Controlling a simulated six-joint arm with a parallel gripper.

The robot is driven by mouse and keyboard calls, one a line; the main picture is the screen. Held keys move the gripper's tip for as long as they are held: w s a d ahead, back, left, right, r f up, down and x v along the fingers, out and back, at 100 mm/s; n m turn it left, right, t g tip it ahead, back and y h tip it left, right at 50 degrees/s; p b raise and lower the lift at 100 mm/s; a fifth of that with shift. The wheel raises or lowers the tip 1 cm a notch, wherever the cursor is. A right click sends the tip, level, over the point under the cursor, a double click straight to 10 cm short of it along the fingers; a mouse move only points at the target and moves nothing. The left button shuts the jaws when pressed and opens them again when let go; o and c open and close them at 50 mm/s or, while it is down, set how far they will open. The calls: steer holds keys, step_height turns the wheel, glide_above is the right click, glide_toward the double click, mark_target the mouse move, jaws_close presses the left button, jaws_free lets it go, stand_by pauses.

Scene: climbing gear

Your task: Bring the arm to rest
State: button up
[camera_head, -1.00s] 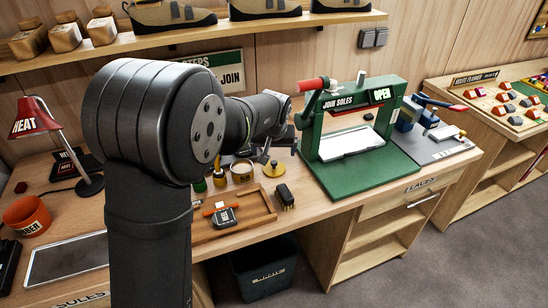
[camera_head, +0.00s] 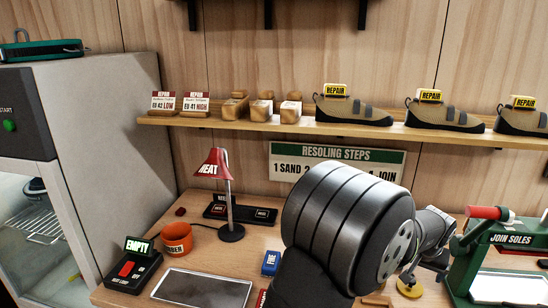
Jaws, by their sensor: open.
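My arm fills the lower middle and right of the head view. A large dark joint of mine stands in front of the bench, and a slimmer dark link runs back from it to the right, close to the green JOIN SOLES press (camera_head: 510,250). I cannot make out the gripper's fingers; that end of the arm is hidden behind my own joint or lost among the things there. No object is seen held by the arm.
On the bench are a red HEAT lamp (camera_head: 212,166), an orange RUBBER cup (camera_head: 177,238), an EMPTY switch box (camera_head: 135,268) and a grey plate (camera_head: 203,288). A shelf (camera_head: 215,122) above holds shoes and wooden lasts. A grey cabinet (camera_head: 110,130) stands left.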

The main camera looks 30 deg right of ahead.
steer(key=x, duration=0.8)
steer(key=shift+r, duration=1.2)
steer(key=shift+f, duration=0.1)
